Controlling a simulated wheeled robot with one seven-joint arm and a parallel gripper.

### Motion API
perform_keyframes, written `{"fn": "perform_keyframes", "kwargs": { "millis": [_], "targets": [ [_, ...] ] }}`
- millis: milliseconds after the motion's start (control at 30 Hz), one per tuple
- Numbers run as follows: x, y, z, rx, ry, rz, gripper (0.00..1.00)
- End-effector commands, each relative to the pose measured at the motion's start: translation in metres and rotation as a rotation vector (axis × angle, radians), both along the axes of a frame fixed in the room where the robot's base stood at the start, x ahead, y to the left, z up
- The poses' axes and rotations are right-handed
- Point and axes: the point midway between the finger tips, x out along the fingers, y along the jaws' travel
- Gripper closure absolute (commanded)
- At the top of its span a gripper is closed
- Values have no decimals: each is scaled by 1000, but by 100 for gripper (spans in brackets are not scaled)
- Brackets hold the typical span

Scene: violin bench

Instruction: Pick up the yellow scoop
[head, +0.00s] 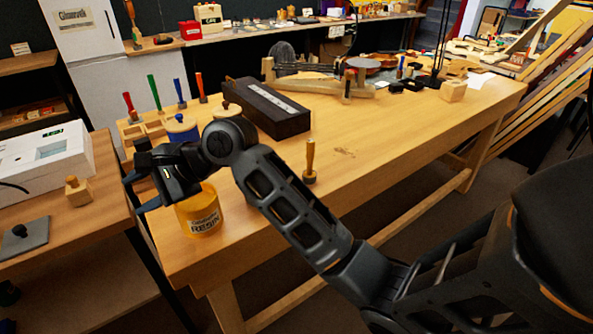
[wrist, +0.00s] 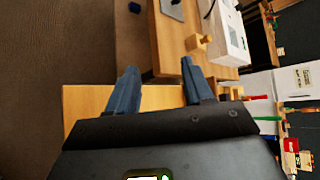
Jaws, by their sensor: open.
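I cannot make out a yellow scoop in either view. A yellow-orange jar labelled RESIN (head: 199,212) stands near the left end of the workbench, partly behind my arm. My gripper (head: 138,193) is above the bench's left end, beside the jar, pointing left. In the wrist view my gripper (wrist: 158,68) has its two blue-grey fingers spread apart with nothing between them.
A side table (head: 98,208) on the left holds a white box (head: 45,158), a small wooden block (head: 77,191) and a grey plate (head: 24,238). The workbench (head: 365,155) carries a black case (head: 268,108) and a wooden-handled tool (head: 310,162). Its front middle is mostly clear.

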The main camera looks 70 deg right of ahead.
Motion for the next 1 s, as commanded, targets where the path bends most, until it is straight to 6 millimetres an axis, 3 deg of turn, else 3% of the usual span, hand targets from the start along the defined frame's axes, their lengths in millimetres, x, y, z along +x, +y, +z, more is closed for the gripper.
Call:
{"fn": "perform_keyframes", "kwargs": {
  "millis": [33,267,367,600,800,1000],
  "targets": [
    [-1,-22,3,-5,53,-14,49],
    [-32,-114,1,3,372,-133,49],
    [-59,-159,0,-3,526,-222,49],
    [-145,-262,8,-23,879,-508,49],
    [-195,-304,18,-30,1041,-669,49],
    [-205,-311,10,-29,1072,-704,49]
  ]
}}
